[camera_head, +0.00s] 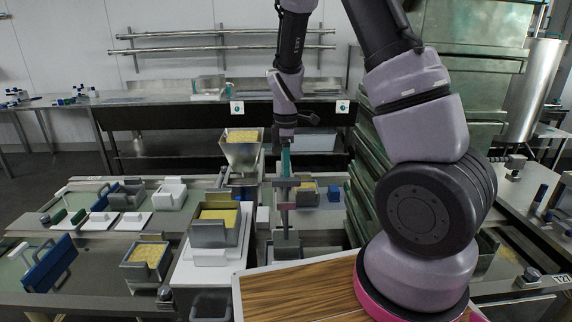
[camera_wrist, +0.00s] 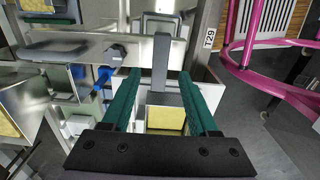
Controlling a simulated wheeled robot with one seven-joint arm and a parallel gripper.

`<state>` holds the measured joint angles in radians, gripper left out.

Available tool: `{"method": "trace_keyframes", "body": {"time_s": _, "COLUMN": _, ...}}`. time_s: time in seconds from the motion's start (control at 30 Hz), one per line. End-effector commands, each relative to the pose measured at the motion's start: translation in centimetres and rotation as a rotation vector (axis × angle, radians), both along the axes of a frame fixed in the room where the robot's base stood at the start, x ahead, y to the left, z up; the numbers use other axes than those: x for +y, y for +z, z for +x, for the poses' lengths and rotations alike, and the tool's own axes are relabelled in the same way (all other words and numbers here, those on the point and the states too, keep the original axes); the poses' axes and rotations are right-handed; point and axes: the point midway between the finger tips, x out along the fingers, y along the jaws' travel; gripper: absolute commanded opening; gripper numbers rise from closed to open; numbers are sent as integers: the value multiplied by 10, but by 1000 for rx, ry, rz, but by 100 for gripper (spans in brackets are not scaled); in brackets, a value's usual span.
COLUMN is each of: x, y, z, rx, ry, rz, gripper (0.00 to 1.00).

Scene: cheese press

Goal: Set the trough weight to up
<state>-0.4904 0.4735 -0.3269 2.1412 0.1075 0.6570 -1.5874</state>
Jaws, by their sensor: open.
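A grey upright post with a crossbar at its top (camera_head: 285,205), which looks like the trough weight, stands over a dark trough near the middle of the head view. Its lower end is at a grey block in the trough. My gripper (camera_head: 285,166) hangs just above the crossbar, pointing down, with its teal fingers open. In the wrist view the two teal fingers (camera_wrist: 160,76) are spread, and a grey bar (camera_wrist: 160,58) shows between them with gaps on both sides. I cannot tell how far below the fingertips it lies. A yellow mass (camera_wrist: 165,118) shows partly behind the gripper.
A hopper of yellow grains (camera_head: 242,155) stands just left of my gripper. Green stacked trays (camera_head: 360,205) rise close on the right. Pink rails (camera_wrist: 245,75) show in the wrist view.

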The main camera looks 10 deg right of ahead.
Motion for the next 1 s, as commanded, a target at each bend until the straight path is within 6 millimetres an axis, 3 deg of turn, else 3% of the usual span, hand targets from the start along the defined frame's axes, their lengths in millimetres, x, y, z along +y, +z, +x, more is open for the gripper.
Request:
{"method": "trace_keyframes", "body": {"time_s": 0.17, "x": 1, "y": 16, "z": 1, "rx": -4, "ry": 1, "rz": 2, "gripper": 60}}
{"method": "trace_keyframes", "body": {"time_s": 0.6, "x": 0, "y": 96, "z": 1, "rx": -4, "ry": 0, "rz": 2, "gripper": 60}}
{"method": "trace_keyframes", "body": {"time_s": 1.0, "x": 0, "y": 108, "z": 0, "rx": 0, "ry": 0, "rz": 0, "gripper": 60}}
